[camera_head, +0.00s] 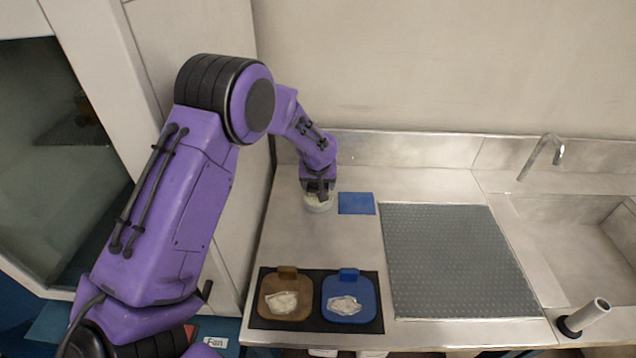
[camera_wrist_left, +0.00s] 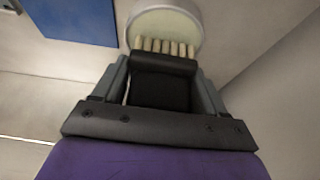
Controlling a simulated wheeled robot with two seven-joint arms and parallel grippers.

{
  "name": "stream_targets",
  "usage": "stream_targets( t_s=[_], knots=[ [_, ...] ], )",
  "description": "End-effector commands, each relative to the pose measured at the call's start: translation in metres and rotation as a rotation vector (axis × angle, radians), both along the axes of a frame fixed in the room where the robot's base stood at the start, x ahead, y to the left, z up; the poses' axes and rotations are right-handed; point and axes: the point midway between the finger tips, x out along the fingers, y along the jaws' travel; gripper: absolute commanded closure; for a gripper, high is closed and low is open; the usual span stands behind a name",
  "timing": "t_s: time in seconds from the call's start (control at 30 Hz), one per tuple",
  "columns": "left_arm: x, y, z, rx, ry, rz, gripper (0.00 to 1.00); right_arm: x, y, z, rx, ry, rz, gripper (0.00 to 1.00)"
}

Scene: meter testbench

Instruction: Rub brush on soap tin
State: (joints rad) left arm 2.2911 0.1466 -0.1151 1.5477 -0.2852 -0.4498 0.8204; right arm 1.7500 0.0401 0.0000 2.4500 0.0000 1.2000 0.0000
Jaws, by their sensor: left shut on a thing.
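My left gripper (camera_head: 318,188) is at the back left of the steel counter, pointing down. In the left wrist view my left gripper (camera_wrist_left: 165,75) is shut on the dark brush (camera_wrist_left: 165,64), whose row of pale bristle tufts shows past the fingertips. The round, pale soap tin (camera_head: 317,204) stands right below the gripper. In the left wrist view the soap tin (camera_wrist_left: 167,20) has a whitish rim and a pale cream surface, and the bristles overlap its near edge. I cannot tell for sure whether they press on the soap. My right gripper is not in view.
A blue pad (camera_head: 356,203) lies right of the tin. A grey textured mat (camera_head: 455,258) covers the middle of the counter. A black tray (camera_head: 315,322) in front bears a brown dish (camera_head: 269,303) and a blue dish (camera_head: 368,291). A sink (camera_head: 575,238) is at the right.

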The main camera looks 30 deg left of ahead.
Motion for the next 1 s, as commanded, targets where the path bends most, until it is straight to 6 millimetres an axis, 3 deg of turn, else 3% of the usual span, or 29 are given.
stream_targets(
  t_s=[1.0],
  knots=[
    [0.0003,-0.0001,-0.0100,0.001,-0.001,0.000,0.52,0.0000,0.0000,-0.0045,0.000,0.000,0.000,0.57]
  ],
)
